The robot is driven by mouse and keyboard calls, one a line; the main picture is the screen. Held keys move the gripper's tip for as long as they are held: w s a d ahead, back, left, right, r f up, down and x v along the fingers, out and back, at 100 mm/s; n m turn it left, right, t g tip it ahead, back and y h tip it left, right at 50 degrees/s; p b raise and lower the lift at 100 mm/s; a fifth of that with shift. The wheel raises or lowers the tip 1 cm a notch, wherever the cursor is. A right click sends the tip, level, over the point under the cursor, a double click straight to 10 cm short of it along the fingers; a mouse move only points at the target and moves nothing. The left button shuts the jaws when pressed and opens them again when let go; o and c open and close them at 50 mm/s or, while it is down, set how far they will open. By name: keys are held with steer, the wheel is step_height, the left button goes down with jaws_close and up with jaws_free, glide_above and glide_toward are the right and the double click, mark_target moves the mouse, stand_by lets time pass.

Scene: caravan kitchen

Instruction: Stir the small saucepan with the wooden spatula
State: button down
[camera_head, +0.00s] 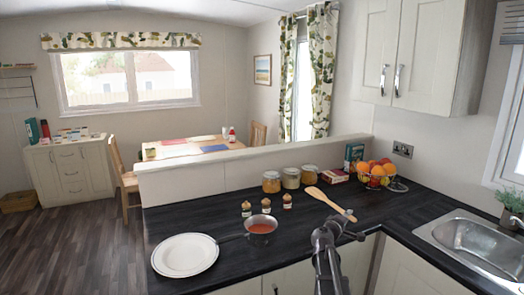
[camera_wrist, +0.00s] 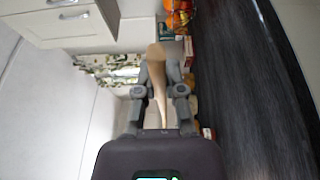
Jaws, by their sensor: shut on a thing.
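The small saucepan (camera_head: 261,228) stands on the dark worktop with orange-red contents inside, its handle pointing left. My gripper (camera_head: 341,224) is to the right of the saucepan and shut on the wooden spatula (camera_head: 318,194). The spatula's broad end points up and left in the head view, away from the saucepan, and its handle end shows near my fingers. In the wrist view the spatula (camera_wrist: 158,58) sits between both fingers of my gripper (camera_wrist: 165,82), clear of the worktop. The saucepan does not show in the wrist view.
A white plate (camera_head: 185,255) lies left of the saucepan. Several small jars (camera_head: 266,205) and larger jars (camera_head: 291,178) stand behind it. A fruit basket (camera_head: 375,176) and boxes (camera_head: 354,154) are at the back right. The sink (camera_head: 470,240) is at right. A low wall (camera_head: 240,166) backs the worktop.

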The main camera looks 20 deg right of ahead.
step_height(320, 180, up, 19)
steer(key=p, duration=1.8)
steer(key=shift+r, duration=0.1)
